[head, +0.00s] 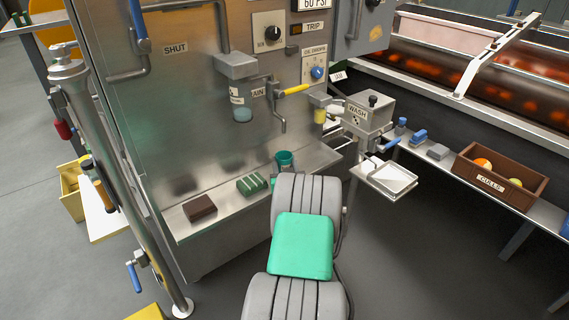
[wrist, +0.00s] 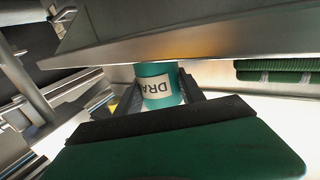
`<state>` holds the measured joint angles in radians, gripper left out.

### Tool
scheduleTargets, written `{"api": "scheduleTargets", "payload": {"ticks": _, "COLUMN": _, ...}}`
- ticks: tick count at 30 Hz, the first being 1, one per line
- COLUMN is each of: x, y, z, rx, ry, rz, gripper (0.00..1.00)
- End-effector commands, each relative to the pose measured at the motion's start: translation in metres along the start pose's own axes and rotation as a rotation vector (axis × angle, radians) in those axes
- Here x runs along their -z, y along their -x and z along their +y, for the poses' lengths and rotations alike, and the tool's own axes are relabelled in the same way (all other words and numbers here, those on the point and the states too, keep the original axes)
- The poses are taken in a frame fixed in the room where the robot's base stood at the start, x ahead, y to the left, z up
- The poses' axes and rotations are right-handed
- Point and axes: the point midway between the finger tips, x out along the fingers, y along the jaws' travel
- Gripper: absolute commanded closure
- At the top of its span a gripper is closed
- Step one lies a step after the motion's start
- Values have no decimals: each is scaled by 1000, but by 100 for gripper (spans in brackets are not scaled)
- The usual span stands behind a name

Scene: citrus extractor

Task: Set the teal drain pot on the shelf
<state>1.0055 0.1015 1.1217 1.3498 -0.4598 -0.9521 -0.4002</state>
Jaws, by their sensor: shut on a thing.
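The teal drain pot (head: 286,161) shows in the head view at the right part of the steel shelf (head: 228,200), just beyond my grey arm. In the wrist view the pot (wrist: 158,70) has a white label with the letters "DRA" showing. My gripper (wrist: 160,92) is shut on the pot, with one dark finger on each side of it. In the head view my arm hides the fingers and the pot's lower part. I cannot tell whether the pot's base touches the shelf.
A green striped block (head: 252,184) and a dark brown block (head: 200,208) lie on the shelf left of the pot. The green block also shows in the wrist view (wrist: 275,72). The drain spout (head: 240,105) and yellow-handled valve (head: 292,90) hang above. The wash unit's white tray (head: 388,180) is at right.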

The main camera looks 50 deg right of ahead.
Motion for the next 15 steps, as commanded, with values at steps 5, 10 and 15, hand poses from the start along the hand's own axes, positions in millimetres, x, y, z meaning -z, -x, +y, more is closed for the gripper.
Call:
{"api": "scheduleTargets", "payload": {"ticks": 5, "x": -4, "y": 0, "z": 0, "rx": 0, "ry": 0, "rz": 1, "gripper": 94}}
{"api": "scheduleTargets", "payload": {"ticks": 10, "x": -4, "y": 0, "z": 0, "rx": 0, "ry": 0, "rz": 1, "gripper": 48}}
{"api": "scheduleTargets", "payload": {"ticks": 15, "x": -4, "y": 0, "z": 0, "rx": 0, "ry": 0, "rz": 0, "gripper": 34}}
